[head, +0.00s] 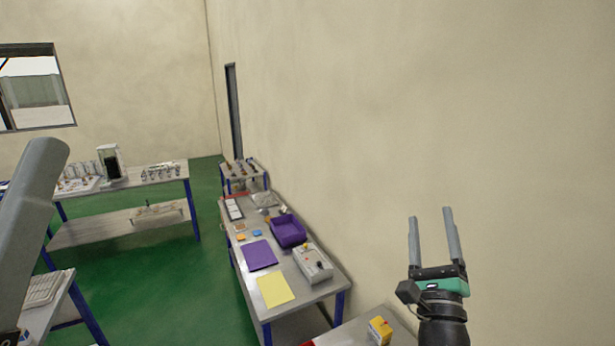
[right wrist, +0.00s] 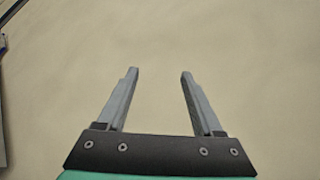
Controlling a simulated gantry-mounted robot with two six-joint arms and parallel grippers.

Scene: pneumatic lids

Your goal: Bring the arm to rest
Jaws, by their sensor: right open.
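My right gripper (head: 433,234) is raised at the lower right in the head view, its two grey fingers pointing up and apart in front of the beige wall (head: 420,110). It is open and empty. In the right wrist view the gripper (right wrist: 157,80) also shows two separate fingers with nothing between them and only plain wall behind. My left gripper is not in view. A grey cylindrical part at the left edge of the head view may belong to my left arm.
Below stands a long table (head: 315,292) with a purple bin (head: 288,231), a purple sheet (head: 259,254), a yellow sheet (head: 275,290) and a grey control box (head: 313,263). A yellow box (head: 380,330) sits on a nearer table. Green floor (head: 190,285) is free to the left.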

